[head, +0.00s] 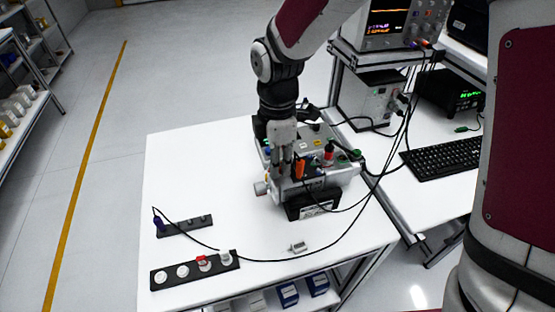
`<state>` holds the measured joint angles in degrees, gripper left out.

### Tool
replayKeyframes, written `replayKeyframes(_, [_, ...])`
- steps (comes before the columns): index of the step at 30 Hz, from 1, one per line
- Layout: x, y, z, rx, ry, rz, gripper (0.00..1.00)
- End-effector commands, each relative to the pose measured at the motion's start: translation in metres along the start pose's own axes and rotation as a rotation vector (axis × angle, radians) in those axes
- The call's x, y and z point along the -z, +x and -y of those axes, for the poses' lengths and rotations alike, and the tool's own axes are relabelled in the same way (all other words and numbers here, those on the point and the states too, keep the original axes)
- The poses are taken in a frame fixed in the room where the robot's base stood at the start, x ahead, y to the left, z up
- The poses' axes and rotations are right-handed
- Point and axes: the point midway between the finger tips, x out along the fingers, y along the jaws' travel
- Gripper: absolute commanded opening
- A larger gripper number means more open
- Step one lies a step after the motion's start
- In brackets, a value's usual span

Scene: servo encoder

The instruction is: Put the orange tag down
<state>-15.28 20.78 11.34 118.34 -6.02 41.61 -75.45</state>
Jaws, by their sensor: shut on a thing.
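I cannot tell whether the tag's lower end touches the unit.
A dark strip (160,280) with round white knobs and a red piece lies at the table's front left. A shorter dark strip (186,227) lies behind it. A small grey part (298,247) lies near the front edge. Black cables cross the right side.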

Motion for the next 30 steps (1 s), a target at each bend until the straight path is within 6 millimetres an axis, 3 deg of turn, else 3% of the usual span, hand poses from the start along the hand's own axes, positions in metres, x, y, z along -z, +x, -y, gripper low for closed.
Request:
replayKeyframes(4, [0.0,0.013,0.0,-0.001,0.0,0.0,0.07])
replayKeyframes(16, [0.0,0.019,0.0,-0.001,0.0,0.0,0.07])
replayKeyframes(17, [0.0,0.018,0.0,-0.001,0.0,0.0,0.28])
replayKeyframes(19, [0.0,0.018,0.0,-0.002,0.0,0.0,0.41])
replayKeyframes(30, [0.0,0.013,0.0,-0.003,0.0,0.0,0.41])
